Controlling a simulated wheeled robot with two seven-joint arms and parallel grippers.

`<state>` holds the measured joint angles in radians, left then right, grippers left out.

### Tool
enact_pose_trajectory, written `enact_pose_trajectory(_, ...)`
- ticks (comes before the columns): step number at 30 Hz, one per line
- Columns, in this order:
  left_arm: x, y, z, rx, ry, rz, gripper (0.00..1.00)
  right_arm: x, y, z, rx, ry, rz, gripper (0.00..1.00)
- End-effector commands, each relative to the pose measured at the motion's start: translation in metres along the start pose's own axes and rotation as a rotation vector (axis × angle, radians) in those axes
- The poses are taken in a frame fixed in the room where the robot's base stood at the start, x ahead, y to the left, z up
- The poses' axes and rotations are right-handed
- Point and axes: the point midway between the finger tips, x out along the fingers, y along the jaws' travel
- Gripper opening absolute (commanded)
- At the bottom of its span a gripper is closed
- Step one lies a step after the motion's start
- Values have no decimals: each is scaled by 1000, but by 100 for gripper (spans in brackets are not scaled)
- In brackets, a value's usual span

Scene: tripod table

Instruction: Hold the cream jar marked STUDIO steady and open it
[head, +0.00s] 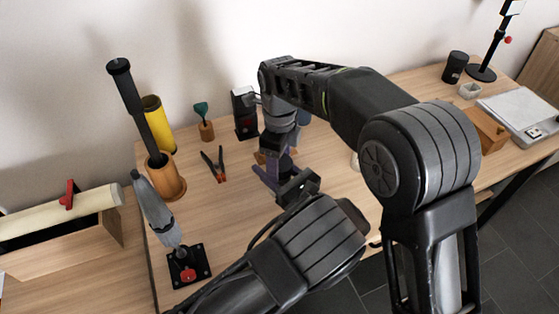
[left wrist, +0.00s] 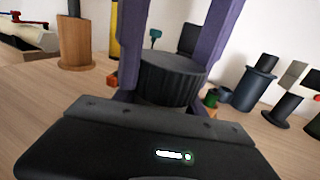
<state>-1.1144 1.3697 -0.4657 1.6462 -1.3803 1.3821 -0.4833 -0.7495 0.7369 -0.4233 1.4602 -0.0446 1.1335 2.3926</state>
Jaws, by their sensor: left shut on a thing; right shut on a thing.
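The jar shows in the left wrist view as a dark ribbed lid (left wrist: 170,78), upright between purple fingers. The jar's body and its STUDIO marking are hidden. My left gripper (head: 273,180) comes in low from the front and is shut on the jar; its black housing covers the bottom of the left wrist view. My right gripper (head: 281,150) reaches down from above and is shut at the lid, one purple finger on either side of it in the left wrist view. In the head view the grippers hide the jar.
Pliers (head: 215,164), a wooden cup (head: 167,180) with a dark rod, a yellow cylinder (head: 155,124) and a black stand (head: 188,264) are left of the grippers. A black box (head: 244,112) stands behind. The tabletop (head: 230,220) between the stand and my left arm is clear.

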Motion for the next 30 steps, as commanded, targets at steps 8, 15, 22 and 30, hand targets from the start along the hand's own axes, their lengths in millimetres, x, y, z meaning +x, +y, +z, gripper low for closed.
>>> enact_pose_trajectory(8, 0, 0, 0, 0, 0, 0, 0, 0, 0, 0, 0, 0, -1, 16)
enact_pose_trajectory(15, 0, 0, 0, 0, 0, 0, 0, 0, 0, 0, -60, -1, 0, 9)
enact_pose_trajectory(22, 0, 0, 0, 0, 0, 0, 0, 0, 0, 0, -454, -1, 1, 9)
enact_pose_trajectory(30, 0, 0, 0, 0, 0, 0, 0, -1, 0, 0, -582, 0, -1, 9)
